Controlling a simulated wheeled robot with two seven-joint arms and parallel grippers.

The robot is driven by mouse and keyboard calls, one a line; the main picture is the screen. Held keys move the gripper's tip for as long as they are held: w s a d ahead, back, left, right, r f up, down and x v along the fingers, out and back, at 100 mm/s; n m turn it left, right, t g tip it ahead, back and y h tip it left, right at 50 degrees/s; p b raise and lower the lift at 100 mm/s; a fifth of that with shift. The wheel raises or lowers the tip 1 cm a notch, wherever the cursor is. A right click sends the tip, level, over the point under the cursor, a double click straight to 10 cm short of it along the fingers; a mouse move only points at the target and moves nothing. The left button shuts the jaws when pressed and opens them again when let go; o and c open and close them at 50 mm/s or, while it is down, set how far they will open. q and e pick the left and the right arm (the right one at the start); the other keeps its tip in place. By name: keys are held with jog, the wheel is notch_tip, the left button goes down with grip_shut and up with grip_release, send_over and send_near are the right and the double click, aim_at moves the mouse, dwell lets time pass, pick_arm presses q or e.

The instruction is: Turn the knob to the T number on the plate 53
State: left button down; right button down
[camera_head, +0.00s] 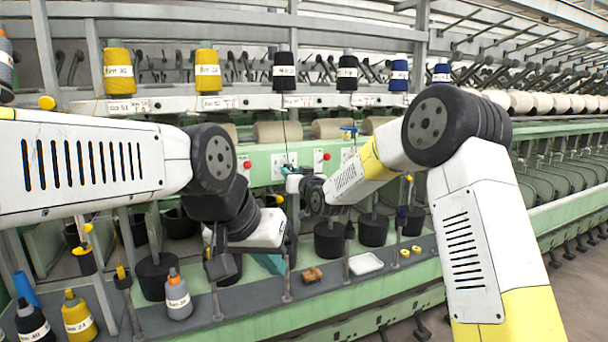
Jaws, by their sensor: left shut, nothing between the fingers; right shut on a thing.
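A white plate (291,158) is on the green machine front, below the black spools. My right gripper (284,170) reaches in from the right, and its teal fingertips are at this plate. It is shut on the knob there, which the fingers and wrist mostly hide. The number and marks on the plate are too small to read. My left gripper (271,264) hangs low over the dark shelf, shut and empty, its teal fingers partly hidden by its own wrist.
Yellow spools (119,72), black spools (284,72) and blue spools (399,76) stand on the upper rail with labels. A grey cone (178,296), a brown block (312,275) and a white tray (364,264) are on the dark shelf. Black cans (373,230) stand behind.

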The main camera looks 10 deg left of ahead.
jog(key=m, duration=1)
jog(key=shift+m, duration=0.4)
dwell(0.4)
jog(key=c, duration=1.1)
grip_release()
jog(key=shift+s, duration=0.1)
jog(key=v, duration=0.7)
jog(key=shift+s+d, duration=0.25)
jog(key=shift+s, duration=0.05)
